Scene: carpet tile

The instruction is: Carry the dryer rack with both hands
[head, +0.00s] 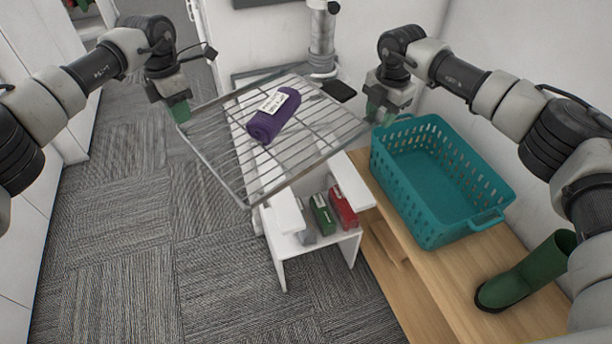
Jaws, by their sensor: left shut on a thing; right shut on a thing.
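The dryer rack (215,150) is a metal wire frame with parallel bars, in the middle of the head view. It is held above a white shelf unit and looks tilted. A rolled purple towel (268,127) with a white label lies on it. My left gripper (181,112) is shut on the rack's left corner. My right gripper (378,117) is shut on the rack's right corner. The fingertips of both look green and partly cover the rack's edge.
The white shelf unit (345,245) below the rack holds a green and a red box. Carpet (130,240) at the left is clear.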

